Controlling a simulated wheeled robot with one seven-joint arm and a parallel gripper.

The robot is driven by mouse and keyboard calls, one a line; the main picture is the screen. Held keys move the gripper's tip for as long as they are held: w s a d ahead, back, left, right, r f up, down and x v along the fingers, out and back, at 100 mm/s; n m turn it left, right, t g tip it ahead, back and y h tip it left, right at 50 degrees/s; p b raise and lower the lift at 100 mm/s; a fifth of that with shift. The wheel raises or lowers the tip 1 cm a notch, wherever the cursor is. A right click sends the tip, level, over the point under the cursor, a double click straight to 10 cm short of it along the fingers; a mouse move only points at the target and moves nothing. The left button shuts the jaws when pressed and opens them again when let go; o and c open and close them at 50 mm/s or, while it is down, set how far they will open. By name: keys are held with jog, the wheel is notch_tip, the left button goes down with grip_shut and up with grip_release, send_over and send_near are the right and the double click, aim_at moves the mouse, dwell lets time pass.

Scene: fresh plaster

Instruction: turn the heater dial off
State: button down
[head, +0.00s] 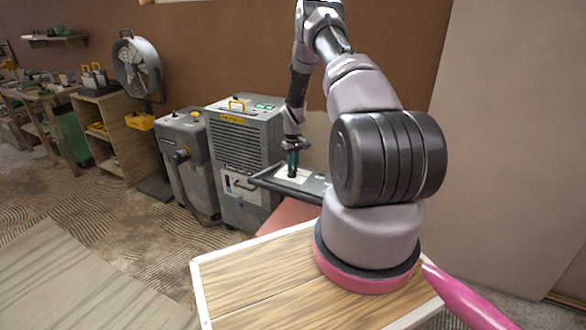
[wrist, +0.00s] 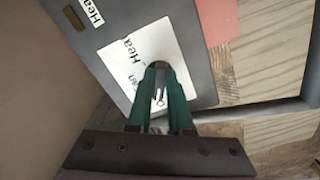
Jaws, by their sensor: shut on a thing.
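My gripper (head: 292,168) points down at a grey panel (head: 309,188) beside the grey machine. In the wrist view my gripper's teal fingers (wrist: 162,85) are shut on the small dark heater dial (wrist: 156,65), which is mostly hidden between the fingertips. The dial sits on a white label plate (wrist: 118,62) with printed words beginning "Hea", partly covered by the fingers. A small mark shows on the plate between the fingers. Which way the dial points cannot be told.
A grey vented machine (head: 240,150) stands left of the panel, with another grey unit (head: 187,160) farther left. A wooden-topped surface (head: 260,275) lies in front, under my arm's base. A fan (head: 138,68) and shelves (head: 112,150) stand at the back left.

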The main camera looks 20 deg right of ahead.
jog(key=c, duration=0.8)
grip_release()
notch_tip(320, 180, up, 11)
jog(key=shift+f, duration=0.1)
